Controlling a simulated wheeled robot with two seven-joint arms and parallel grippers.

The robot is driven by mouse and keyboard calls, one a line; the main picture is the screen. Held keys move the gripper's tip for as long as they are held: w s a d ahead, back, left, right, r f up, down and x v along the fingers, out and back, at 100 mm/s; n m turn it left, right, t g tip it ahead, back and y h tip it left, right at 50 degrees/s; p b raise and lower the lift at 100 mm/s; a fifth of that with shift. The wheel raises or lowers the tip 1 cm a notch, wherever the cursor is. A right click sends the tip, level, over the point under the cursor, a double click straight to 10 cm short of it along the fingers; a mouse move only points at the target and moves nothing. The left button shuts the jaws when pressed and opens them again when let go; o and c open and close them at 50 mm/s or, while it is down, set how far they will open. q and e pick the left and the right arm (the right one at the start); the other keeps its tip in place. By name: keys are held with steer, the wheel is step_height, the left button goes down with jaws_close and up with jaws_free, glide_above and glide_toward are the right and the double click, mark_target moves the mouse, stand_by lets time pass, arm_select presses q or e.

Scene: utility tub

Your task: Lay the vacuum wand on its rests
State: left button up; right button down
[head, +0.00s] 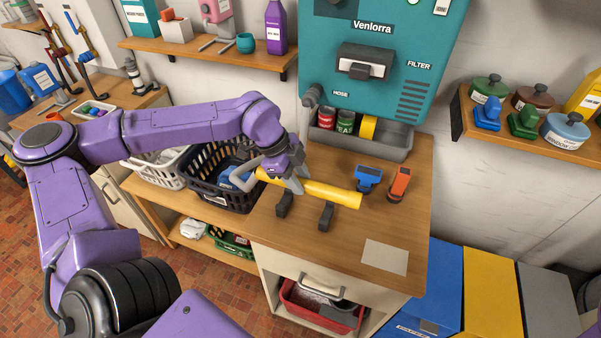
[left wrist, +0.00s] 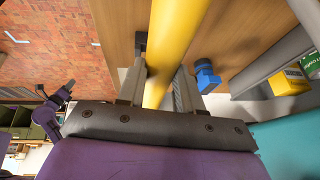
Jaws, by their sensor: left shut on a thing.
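The yellow vacuum wand (head: 330,192) is held level near its left end by my left gripper (head: 296,184). In the left wrist view the wand (left wrist: 172,45) runs between the two fingers (left wrist: 158,88). Two dark rests, a left one (head: 284,204) and a right one (head: 326,216), stand on the wooden counter (head: 280,235). In the head view the wand appears just behind and above them, and not seated in them; the exact gap cannot be told. One dark rest (left wrist: 140,42) partly shows beside a finger in the wrist view. My right gripper is out of view.
A blue tool (head: 368,178) and an orange one (head: 399,184) stand close to the wand's right end. A black basket (head: 215,190) is at the left. The teal wall unit (head: 375,60) and its grey tray (head: 385,150) are behind. The counter's front is clear except a pale sheet (head: 385,257).

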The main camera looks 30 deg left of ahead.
arm_select(q)
step_height(320, 180, down, 7)
steer(key=b, duration=0.5)
steer(key=shift+w+f, duration=0.3)
steer(key=o, duration=1.1)
steer(key=b+v, duration=0.2)
steer(key=v, duration=0.8)
steer(key=shift+a+r, duration=0.1)
steer(key=shift+r, duration=0.25)
